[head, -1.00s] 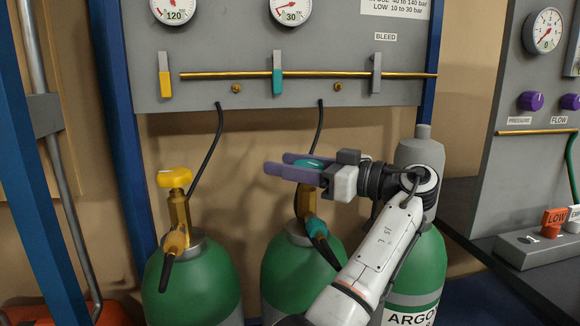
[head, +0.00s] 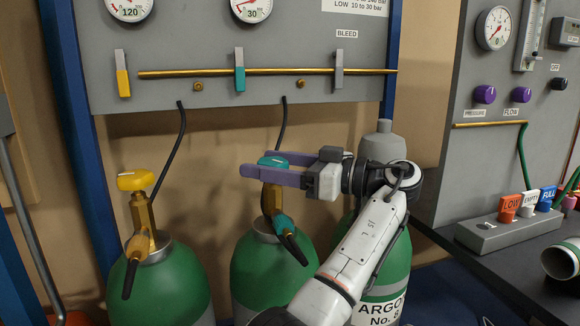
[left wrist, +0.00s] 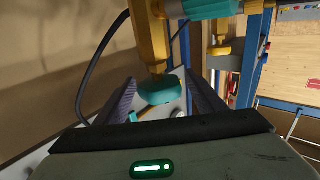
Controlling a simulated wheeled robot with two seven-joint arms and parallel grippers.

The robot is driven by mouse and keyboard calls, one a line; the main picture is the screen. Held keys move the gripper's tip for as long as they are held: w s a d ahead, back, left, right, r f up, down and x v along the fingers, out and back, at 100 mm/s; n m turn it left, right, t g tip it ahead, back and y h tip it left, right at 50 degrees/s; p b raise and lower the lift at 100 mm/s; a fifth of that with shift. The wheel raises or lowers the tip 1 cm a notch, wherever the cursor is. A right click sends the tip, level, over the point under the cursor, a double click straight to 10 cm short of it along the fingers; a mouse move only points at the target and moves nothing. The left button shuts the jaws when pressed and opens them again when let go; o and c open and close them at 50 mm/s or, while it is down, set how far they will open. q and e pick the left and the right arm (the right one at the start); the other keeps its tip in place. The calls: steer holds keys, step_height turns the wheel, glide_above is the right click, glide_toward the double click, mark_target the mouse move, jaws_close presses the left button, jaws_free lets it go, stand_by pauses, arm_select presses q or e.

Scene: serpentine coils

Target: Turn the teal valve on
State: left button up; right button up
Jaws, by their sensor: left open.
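The teal valve (head: 273,160) is a round teal knob on the brass stem of the middle green cylinder (head: 268,270). My left gripper (head: 259,163), with purple fingers, is open and level with the knob. One finger passes in front of it and the other behind it. In the left wrist view the teal knob (left wrist: 160,88) lies between the two fingers, with a visible space to each side. The near finger hides part of the brass stem in the head view. My right gripper is not in view.
A left green cylinder (head: 165,285) carries a yellow knob (head: 136,180). An ARGON cylinder (head: 385,285) stands behind my arm. Above hangs a grey panel (head: 215,100) with gauges and a teal lever (head: 240,78). A dark bench (head: 500,255) with coloured tags is at right.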

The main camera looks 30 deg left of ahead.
mark_target(287, 166)
arm_select(q)
steer(key=d, duration=0.4)
steer(key=w+d, duration=0.1)
steer(key=d, duration=0.1)
steer(key=shift+d, duration=0.35)
